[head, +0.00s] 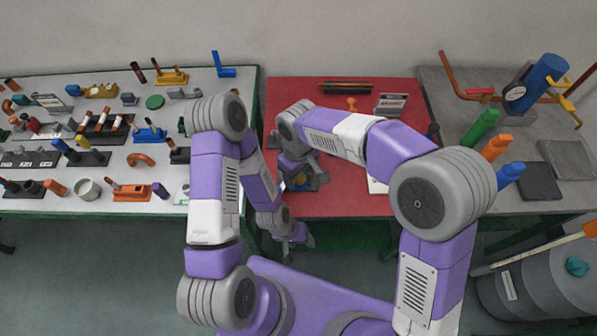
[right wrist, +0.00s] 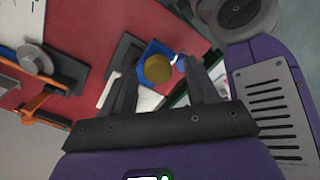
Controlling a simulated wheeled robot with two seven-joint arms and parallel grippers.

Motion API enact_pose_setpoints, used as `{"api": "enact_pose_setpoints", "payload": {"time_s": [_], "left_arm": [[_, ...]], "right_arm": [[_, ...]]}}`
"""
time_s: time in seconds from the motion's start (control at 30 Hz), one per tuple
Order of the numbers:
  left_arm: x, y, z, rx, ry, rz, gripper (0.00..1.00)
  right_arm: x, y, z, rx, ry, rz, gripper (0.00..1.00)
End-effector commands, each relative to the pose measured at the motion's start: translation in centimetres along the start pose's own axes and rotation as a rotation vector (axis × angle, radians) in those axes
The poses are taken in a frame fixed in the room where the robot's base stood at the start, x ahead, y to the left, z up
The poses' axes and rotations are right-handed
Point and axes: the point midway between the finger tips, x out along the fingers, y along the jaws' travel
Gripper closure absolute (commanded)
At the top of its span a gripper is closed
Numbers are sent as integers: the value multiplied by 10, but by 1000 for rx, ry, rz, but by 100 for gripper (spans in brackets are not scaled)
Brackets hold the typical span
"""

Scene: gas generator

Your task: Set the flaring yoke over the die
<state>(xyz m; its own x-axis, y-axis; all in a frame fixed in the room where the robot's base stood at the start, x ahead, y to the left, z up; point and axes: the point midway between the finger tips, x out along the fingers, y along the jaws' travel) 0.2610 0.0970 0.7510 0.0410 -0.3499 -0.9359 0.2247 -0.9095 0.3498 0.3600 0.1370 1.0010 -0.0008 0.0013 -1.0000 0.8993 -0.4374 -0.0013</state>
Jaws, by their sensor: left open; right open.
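My right gripper (head: 306,178) is open and low over the front left of the red mat (head: 330,205). In the right wrist view its fingers (right wrist: 163,95) stand on either side of a blue piece with a round yellow-brown face (right wrist: 157,69). No grip on it shows. A dark grey plate (right wrist: 122,58) lies beside it. I cannot tell surely which of these is the yoke or the die, as my right arm covers much of this spot in the head view. My left gripper (head: 297,239) is open and empty, low in front of the mat's front edge.
An orange piece (head: 352,103), a dark rack (head: 345,87) and a grey stand (head: 391,104) are at the mat's back. The left table (head: 110,200) is crowded with tools. The right table (head: 450,190) holds green, orange and blue bottle-like items.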

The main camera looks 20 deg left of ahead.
Motion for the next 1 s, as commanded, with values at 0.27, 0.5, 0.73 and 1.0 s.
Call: {"api": "enact_pose_setpoints", "payload": {"time_s": [0.27, 0.5, 0.73, 1.0], "left_arm": [[-6, 2, 0, 0, 0, 0, 41], [-11, 4, 0, 0, 0, 0, 41], [-12, 4, 0, 0, 0, 0, 41], [-12, 4, 0, 0, 0, 0, 41]], "right_arm": [[-36, 1, -1, 0, 5, 2, 42], [-69, 0, -1, 0, 2, 0, 42], [-76, 0, 0, -1, 1, -1, 42], [-76, 0, 0, -1, 1, -1, 42]]}}
